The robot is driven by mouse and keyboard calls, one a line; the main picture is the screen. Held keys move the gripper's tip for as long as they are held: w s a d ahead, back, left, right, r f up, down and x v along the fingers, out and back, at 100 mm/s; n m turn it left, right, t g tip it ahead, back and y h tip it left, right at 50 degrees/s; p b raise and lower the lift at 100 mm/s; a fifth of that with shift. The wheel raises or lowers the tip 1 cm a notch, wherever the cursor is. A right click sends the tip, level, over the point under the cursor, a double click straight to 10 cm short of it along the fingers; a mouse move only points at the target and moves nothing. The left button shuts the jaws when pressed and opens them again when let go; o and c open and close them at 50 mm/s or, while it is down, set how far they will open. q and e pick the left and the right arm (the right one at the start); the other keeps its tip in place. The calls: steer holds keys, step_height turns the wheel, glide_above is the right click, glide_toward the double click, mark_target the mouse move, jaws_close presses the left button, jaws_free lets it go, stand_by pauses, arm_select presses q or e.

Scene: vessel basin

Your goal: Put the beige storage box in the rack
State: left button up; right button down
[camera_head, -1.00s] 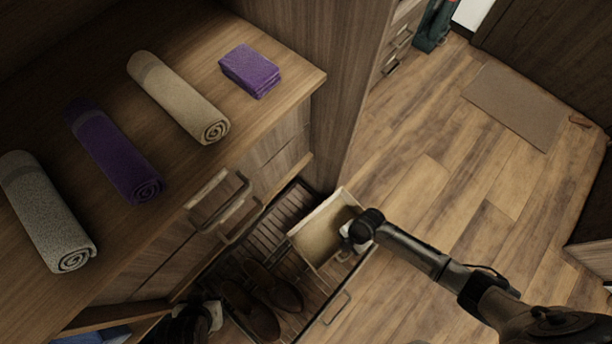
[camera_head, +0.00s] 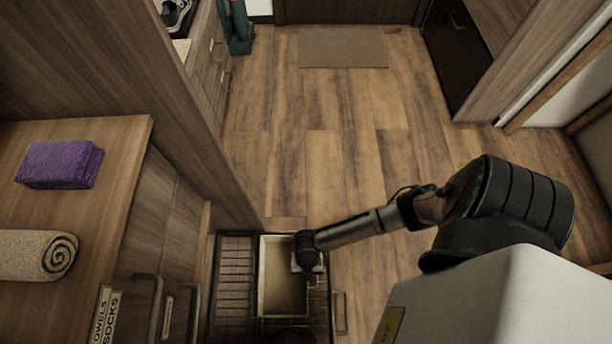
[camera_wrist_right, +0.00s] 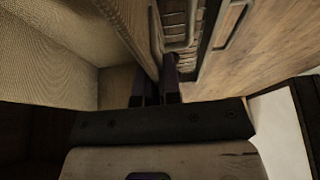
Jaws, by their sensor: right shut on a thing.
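The beige storage box (camera_head: 284,283) is an open, empty rectangular box, seen from above in the head view. It lies over the slatted pull-out rack (camera_head: 234,285), inside the rack's outline; I cannot tell if it rests on the slats. My right gripper (camera_head: 307,266) is at the box's right wall. In the right wrist view my gripper (camera_wrist_right: 155,92) is shut on the wall of the box (camera_wrist_right: 55,50), and slats of the rack (camera_wrist_right: 178,25) show just beyond that wall. My left gripper is not in view.
A dark shoe (camera_head: 285,337) shows at the rack's near end. A wooden cabinet top (camera_head: 100,150) at left holds a purple folded towel (camera_head: 58,164) and a beige rolled towel (camera_head: 35,255). Open floor (camera_head: 310,170) extends beyond and right of the rack.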

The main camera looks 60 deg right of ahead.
mark_target(290, 276)
steer(key=shift+f+b, duration=1.3)
steer(key=shift+f, duration=1.1)
steer(key=shift+r, duration=0.1)
steer(key=shift+w, duration=0.1)
